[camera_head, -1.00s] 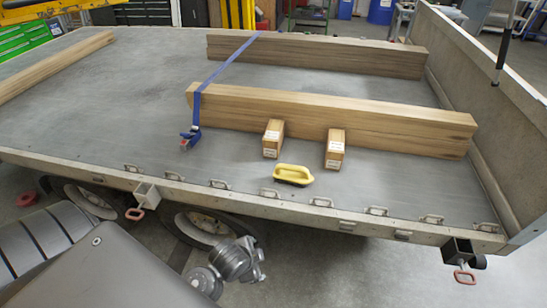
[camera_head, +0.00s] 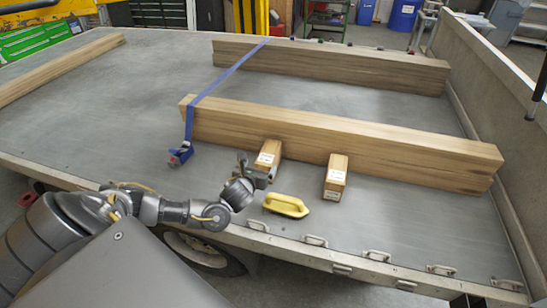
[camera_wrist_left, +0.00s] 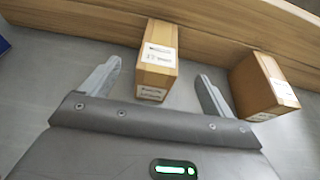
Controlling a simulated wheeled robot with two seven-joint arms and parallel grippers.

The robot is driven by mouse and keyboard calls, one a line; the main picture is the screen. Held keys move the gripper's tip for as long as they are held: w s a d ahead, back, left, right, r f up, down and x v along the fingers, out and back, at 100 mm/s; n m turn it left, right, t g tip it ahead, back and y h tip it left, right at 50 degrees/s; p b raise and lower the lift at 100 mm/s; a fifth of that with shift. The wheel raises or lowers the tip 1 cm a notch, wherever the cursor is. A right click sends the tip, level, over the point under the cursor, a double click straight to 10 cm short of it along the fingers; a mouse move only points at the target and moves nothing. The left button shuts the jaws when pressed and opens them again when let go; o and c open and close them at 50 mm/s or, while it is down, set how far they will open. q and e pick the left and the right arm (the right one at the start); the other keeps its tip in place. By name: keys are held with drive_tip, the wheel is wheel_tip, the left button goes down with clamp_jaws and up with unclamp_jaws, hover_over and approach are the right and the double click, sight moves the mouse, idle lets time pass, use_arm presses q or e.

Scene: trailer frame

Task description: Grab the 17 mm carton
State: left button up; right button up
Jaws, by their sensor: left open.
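Two small brown cartons with white labels stand on the trailer bed against the near wooden beam. The left carton (camera_head: 269,153) also shows between my fingers in the left wrist view (camera_wrist_left: 157,62). The right carton (camera_head: 336,178) shows at the right there (camera_wrist_left: 263,85), outside my right-hand finger. The label print is too small to read, so I cannot tell which is the 17 mm one. My left gripper (camera_head: 257,172) is open and empty, just in front of the left carton, its fingertips (camera_wrist_left: 159,69) on either side of its near end. My right gripper is not in view.
The near beam (camera_head: 390,145) runs behind both cartons. A blue strap (camera_head: 213,88) crosses the beams to the left. The low side wall (camera_head: 500,120) bounds the bed at right.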

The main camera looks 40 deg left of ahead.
sight(268, 154)
use_arm(q)
drive_tip(key=x, duration=0.2)
drive_tip(key=shift+w, duration=0.4)
drive_tip(key=shift+x, duration=1.2)
drive_tip(key=shift+w+a, duration=0.1)
drive_tip(key=x, duration=0.5)
drive_tip(key=shift+a+p, duration=0.1)
drive_tip(key=shift+p, duration=0.3)
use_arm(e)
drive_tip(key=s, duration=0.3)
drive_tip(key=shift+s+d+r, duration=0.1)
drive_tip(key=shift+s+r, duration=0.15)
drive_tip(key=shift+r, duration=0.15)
